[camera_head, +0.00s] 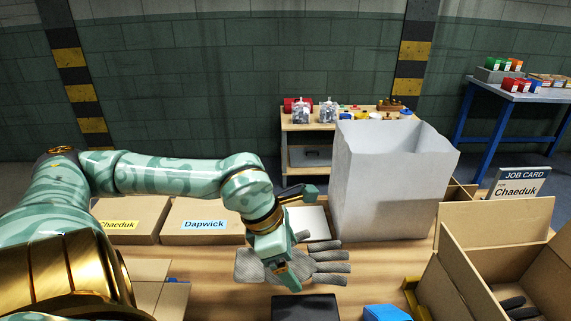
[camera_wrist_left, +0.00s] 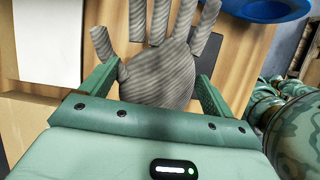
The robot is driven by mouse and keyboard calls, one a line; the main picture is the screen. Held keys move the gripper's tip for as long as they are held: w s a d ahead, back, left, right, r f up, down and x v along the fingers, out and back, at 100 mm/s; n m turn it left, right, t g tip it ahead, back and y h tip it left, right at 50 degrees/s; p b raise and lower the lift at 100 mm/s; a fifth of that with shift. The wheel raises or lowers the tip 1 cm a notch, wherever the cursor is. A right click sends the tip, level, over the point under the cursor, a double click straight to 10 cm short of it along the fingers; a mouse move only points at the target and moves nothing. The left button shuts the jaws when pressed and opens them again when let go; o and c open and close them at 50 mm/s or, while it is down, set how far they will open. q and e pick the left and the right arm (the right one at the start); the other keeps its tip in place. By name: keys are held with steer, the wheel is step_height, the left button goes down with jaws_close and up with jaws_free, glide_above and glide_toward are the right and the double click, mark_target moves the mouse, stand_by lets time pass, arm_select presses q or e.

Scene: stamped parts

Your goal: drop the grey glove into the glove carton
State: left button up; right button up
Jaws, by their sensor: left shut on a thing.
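The grey glove (camera_head: 318,267) is a knitted glove with its fingers spread toward the right in the head view. My left gripper (camera_head: 281,270) is shut on it across the palm, above the wooden table. In the left wrist view the glove (camera_wrist_left: 160,72) sits between the two green fingers (camera_wrist_left: 160,92). An open cardboard carton (camera_head: 447,276) stands at the lower right, with dark glove-like fingers (camera_head: 515,305) inside; I read no label on it. The gripper and glove are to the left of this carton. My right gripper is not in view.
A tall pale bag (camera_head: 380,190) stands between the gripper and the job card (camera_head: 518,184). Closed boxes labelled Chaeduk (camera_head: 130,221) and Dapwick (camera_head: 200,222) are at left. A black tray (camera_head: 305,308) and a blue object (camera_head: 387,313) lie at the front.

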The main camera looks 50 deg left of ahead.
arm_select(q)
steer(key=s+d+r+p, duration=0.2)
steer(key=s+d, duration=0.1)
steer(key=shift+s+r, duration=0.1)
steer(key=shift+r, duration=0.25)
steer(key=s+d+f+m+g+p, duration=0.1)
steer(key=s+f+m+g+p, duration=0.3)
steer(key=m, duration=0.6)
steer(key=s+d+f+m+g, duration=0.1)
steer(key=s+f+m+g, duration=0.15)
steer(key=s+m, duration=0.5)
steer(key=w+d+r+m+g+y, duration=0.1)
steer(key=w+d+r+m+y, duration=0.1)
steer(key=w+d+r+m, duration=0.4)
steer(key=w+r+m, duration=0.4)
steer(key=w+r, duration=0.2)
steer(key=shift+w+r+m+g+y+p, duration=0.15)
steer(key=shift+m+g+y+p, duration=0.2)
steer(key=shift+y, duration=0.05)
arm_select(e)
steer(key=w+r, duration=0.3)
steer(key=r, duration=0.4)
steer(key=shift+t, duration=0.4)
